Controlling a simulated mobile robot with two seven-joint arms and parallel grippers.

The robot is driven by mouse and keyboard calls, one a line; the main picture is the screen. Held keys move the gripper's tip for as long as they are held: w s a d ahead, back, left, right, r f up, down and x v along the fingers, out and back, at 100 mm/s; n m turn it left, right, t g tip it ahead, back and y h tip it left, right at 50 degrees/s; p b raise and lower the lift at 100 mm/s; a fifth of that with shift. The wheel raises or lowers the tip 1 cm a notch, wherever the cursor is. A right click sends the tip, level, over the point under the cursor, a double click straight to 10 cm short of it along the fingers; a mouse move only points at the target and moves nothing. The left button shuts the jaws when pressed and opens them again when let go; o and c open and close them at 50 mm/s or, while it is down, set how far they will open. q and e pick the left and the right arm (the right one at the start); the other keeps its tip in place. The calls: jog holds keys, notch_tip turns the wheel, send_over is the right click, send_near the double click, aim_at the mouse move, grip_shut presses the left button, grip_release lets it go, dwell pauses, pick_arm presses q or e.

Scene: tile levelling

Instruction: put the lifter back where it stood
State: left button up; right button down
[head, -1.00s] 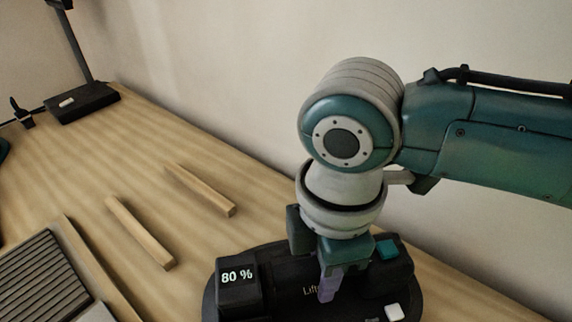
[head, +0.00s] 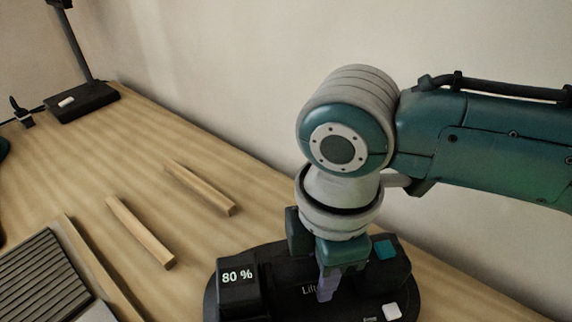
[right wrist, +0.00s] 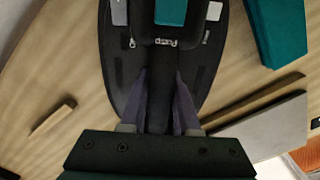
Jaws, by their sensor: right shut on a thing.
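The lifter (head: 238,297) is a black, rounded device with an "80 %" display, a teal button and a white button, at the bottom middle of the head view. My right gripper (head: 328,287) comes down on it from above, its purple fingers shut on the lifter's handle. In the right wrist view the dark handle lies between the fingers of my right gripper (right wrist: 160,100), and the lifter's black body (right wrist: 122,70) extends ahead. I cannot tell whether the lifter's base touches the tabletop. My left gripper is not in view.
Two short wooden sticks (head: 200,188) (head: 140,232) lie on the wooden table (head: 110,160) left of the lifter. A longer strip (head: 100,268) borders a grey ribbed panel (head: 40,272). A black stand (head: 82,103) is at the far left. A wall runs behind the table.

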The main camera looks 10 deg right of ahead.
jog(key=shift+f, duration=0.1)
dwell(0.6)
jog(key=shift+f, duration=0.45)
dwell(0.5)
jog(key=c, duration=0.8)
grip_release()
jog(key=shift+o, duration=1.2)
jog(key=shift+f, duration=0.1)
